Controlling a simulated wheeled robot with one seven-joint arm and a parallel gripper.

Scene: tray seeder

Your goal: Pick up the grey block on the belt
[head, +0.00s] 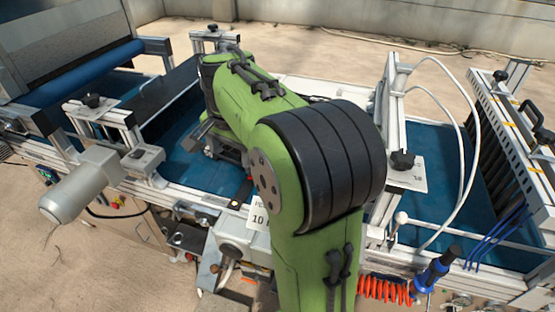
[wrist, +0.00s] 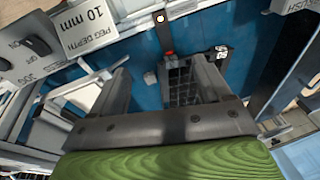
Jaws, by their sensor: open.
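A small grey block (wrist: 150,78) sits on the blue belt (wrist: 146,98) in the wrist view, between the lines of my two fingers and closer to the left one. My gripper (wrist: 164,72) is open, with its fingers pointing at the belt and nothing visibly held. How far the fingertips are above the belt is hard to tell. In the head view my gripper (head: 222,146) hangs low over the blue belt (head: 181,160), partly hidden by my green arm. I cannot make out the grey block in the head view.
A black gridded tray (wrist: 185,88) lies beside the block, between the fingers. A metal rail with a "PEG DEPTH 10 mm" label (wrist: 88,32) borders the belt. Frame posts (head: 391,130) and a grey motor (head: 80,185) flank the belt in the head view.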

